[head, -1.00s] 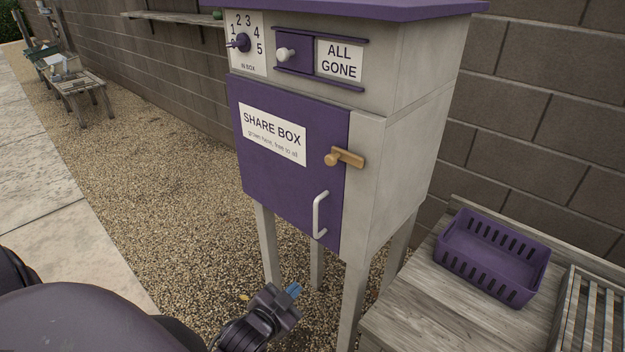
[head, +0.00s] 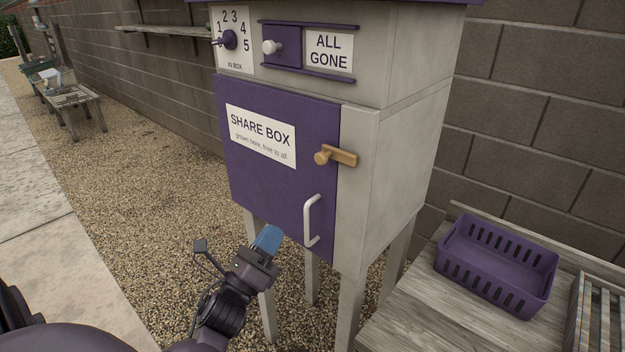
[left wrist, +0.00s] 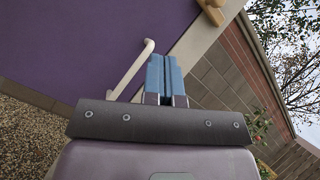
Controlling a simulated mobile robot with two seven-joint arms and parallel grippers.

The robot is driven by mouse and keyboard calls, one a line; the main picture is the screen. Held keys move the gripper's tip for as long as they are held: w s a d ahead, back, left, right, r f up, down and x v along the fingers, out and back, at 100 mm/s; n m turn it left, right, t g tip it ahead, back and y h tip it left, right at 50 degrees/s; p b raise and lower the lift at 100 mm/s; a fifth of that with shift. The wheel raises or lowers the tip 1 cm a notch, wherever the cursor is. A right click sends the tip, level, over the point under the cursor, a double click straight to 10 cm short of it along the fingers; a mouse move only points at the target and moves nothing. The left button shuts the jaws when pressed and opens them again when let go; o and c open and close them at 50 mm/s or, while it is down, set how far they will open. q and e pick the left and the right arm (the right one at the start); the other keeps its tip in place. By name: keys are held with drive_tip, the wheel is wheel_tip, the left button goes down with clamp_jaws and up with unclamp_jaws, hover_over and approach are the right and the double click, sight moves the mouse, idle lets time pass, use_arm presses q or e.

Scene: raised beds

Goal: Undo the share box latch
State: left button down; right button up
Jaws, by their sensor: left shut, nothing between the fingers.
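The share box door (head: 262,180) is a purple panel, closed, with a white label. The latch (head: 338,156) is a wooden bar with a round knob, lying across the door's right edge onto the grey frame. It shows partly at the top of the left wrist view (left wrist: 212,10). A white handle (head: 311,220) stands below it on the door and shows in the left wrist view (left wrist: 132,70). My left gripper (head: 267,238) has blue fingers, shut and empty, at the door's lower edge, left of the handle and below the latch. My right gripper is out of view.
Above the door are a number dial (head: 230,40) and a purple slide with white knob (head: 282,47) beside the ALL GONE sign. A wooden bench (head: 405,318) with a purple basket (head: 495,262) stands at the right. Gravel lies open to the left.

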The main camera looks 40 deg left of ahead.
use_arm(q)
drive_tip(key=m+h, duration=0.1)
drive_tip(key=m, duration=0.3)
drive_tip(key=d+r+m+h, duration=0.1)
drive_tip(key=m+h, duration=0.1)
drive_tip(key=m, duration=0.2)
drive_tip(key=s+m+h, duration=0.1)
drive_tip(key=m+h, duration=0.1)
drive_tip(key=m, duration=0.1)
drive_tip(key=shift+d+r+m+t, duration=0.25)
drive_tip(key=shift+d+m+t, duration=0.1)
drive_tip(key=shift+m+t, duration=0.05)
drive_tip(key=p, duration=0.3)
approach(333, 158)
drive_tip(key=w, duration=0.3)
drive_tip(key=r, duration=0.1)
drive_tip(key=r+p, duration=0.1)
drive_tip(key=r, duration=0.1)
drive_tip(key=shift+w+a+r, duration=0.1)
drive_tip(key=shift+w+r, duration=0.05)
drive_tip(key=shift+w, duration=0.15)
